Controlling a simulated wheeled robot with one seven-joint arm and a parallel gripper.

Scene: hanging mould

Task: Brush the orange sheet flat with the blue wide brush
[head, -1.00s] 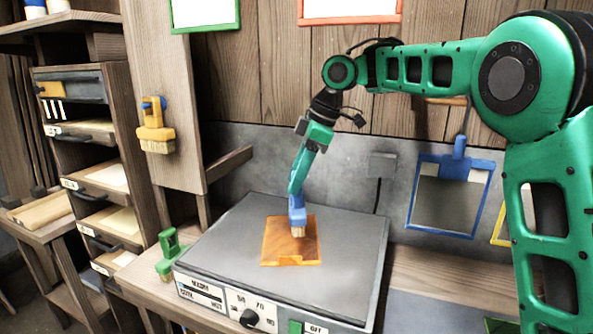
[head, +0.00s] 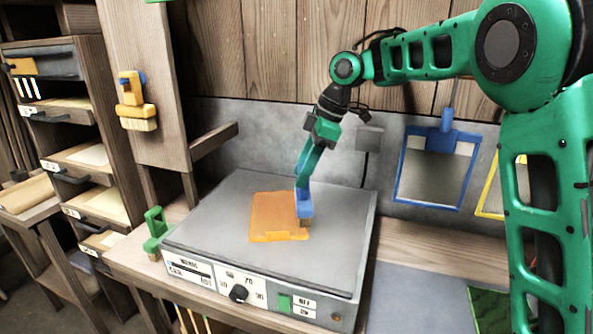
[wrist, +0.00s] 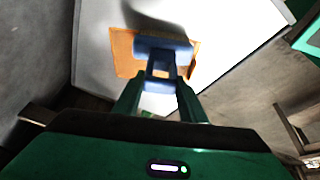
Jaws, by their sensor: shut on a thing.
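The orange sheet (head: 272,218) lies on the grey top of the hot plate (head: 215,230). It also shows in the wrist view (wrist: 122,52), partly covered by the brush. My gripper (head: 304,178) is shut on the handle of the blue wide brush (head: 304,198). The brush is upright, with its bristles down at the right edge of the sheet. In the wrist view the blue brush head (wrist: 162,47) lies across the sheet between my green fingers (wrist: 160,88). I cannot tell how firmly the bristles press.
A yellow brush (head: 136,103) hangs on the wooden post at left. A green clamp-like tool (head: 156,228) stands at the plate's left edge. A blue-framed panel (head: 436,170) hangs on the back wall, right. The plate top around the sheet is clear.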

